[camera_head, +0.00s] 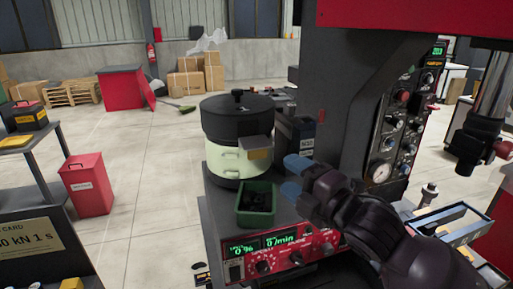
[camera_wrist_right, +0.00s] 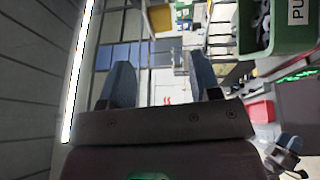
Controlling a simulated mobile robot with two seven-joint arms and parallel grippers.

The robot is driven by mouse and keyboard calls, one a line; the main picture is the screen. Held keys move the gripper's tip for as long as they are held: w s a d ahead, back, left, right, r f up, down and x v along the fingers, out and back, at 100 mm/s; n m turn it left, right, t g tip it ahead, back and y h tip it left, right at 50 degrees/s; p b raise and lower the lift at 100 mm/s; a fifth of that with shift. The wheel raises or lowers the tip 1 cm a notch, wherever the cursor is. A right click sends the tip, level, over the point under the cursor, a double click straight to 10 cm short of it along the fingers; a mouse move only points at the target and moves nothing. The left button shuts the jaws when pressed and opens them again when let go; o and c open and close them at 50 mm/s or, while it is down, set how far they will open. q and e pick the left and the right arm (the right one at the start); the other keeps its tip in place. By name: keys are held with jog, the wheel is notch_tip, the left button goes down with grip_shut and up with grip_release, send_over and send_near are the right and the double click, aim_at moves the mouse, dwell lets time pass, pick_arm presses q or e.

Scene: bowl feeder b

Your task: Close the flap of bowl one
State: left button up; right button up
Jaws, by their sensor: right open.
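Bowl one seems to be the round bowl feeder (camera_head: 226,160), with a dark lid and knob above a pale green band. A grey flap (camera_head: 255,143) with a yellowish lower part juts out at its right front side; its exact angle is hard to tell. My right gripper (camera_head: 294,177) is open and empty, its blue fingertips apart to the right of the flap and lower than it, not touching it. Its fingers also show in the right wrist view (camera_wrist_right: 165,82). I cannot make out the flap in the wrist view.
A green bin (camera_head: 256,219) with dark contents stands in front of the bowl, close to my right gripper. Below it is a red control panel (camera_head: 283,249) with green displays. A dark machine column (camera_head: 345,110) rises right of the gripper. Open floor lies left of the feeder.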

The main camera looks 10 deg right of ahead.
aim_at(259, 154)
jog(key=p+x, duration=0.2)
jog(key=x, duration=0.9)
jog(key=shift+w+d+f, duration=0.15)
jog(key=c, duration=0.9)
